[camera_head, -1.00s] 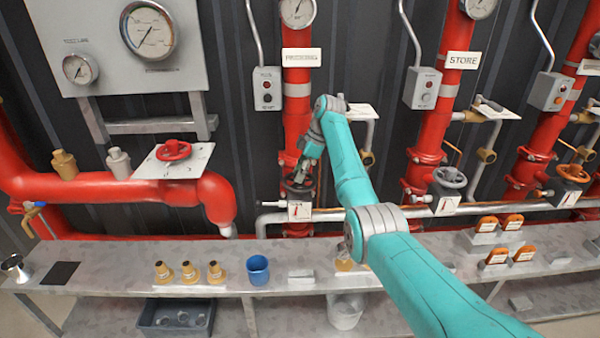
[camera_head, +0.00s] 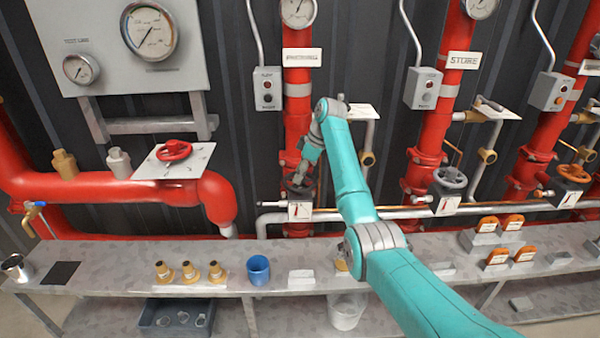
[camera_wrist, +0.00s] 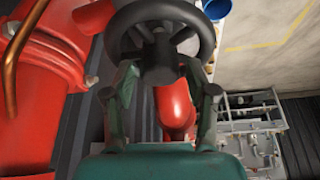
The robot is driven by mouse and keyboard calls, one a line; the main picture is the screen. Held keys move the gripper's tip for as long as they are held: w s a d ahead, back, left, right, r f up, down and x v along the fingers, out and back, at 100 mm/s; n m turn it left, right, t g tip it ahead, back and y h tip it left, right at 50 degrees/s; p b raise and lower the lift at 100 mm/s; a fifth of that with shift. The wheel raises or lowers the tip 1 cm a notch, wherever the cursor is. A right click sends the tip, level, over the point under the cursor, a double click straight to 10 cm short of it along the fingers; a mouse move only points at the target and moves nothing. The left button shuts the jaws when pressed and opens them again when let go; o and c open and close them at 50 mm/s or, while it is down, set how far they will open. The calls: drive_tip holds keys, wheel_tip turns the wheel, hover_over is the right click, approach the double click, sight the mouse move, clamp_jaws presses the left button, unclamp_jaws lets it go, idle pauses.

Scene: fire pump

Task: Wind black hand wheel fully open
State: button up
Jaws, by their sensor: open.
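The black hand wheel (camera_wrist: 161,68) fills the top middle of the wrist view, with its thick dark rim and hub close to my gripper. In the head view the wheel (camera_head: 300,190) sits low on the red pipe under the first nameplate, mostly hidden by my gripper (camera_head: 302,174). In the wrist view my gripper (camera_wrist: 162,85) is open, with one finger on either side of the wheel's hub, near the lower rim. I cannot tell whether the fingers touch the wheel.
A grey hand wheel (camera_head: 450,178) and an orange one (camera_head: 574,172) are on pipes to the right. A red wheel (camera_head: 174,151) is at left. A bench (camera_head: 225,281) below carries a blue cup (camera_head: 258,270) and brass fittings (camera_head: 189,273). A silver pipe (camera_head: 385,214) runs behind.

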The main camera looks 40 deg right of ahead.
drive_tip(key=m, duration=0.2)
drive_tip(key=m+t+h, duration=0.1)
drive_tip(key=m, duration=0.2)
drive_tip(key=shift+h, duration=0.3)
drive_tip(key=m+h, duration=0.1)
drive_tip(key=m, duration=0.2)
drive_tip(key=m+h, duration=0.1)
drive_tip(key=m, duration=0.2)
drive_tip(key=shift+a, duration=0.1)
drive_tip(key=m+h, duration=0.2)
drive_tip(key=m, duration=0.2)
drive_tip(key=m+g, duration=0.1)
drive_tip(key=m, duration=0.1)
drive_tip(key=m+g+h, duration=0.1)
drive_tip(key=m, duration=0.2)
drive_tip(key=shift+m, duration=0.3)
clamp_jaws()
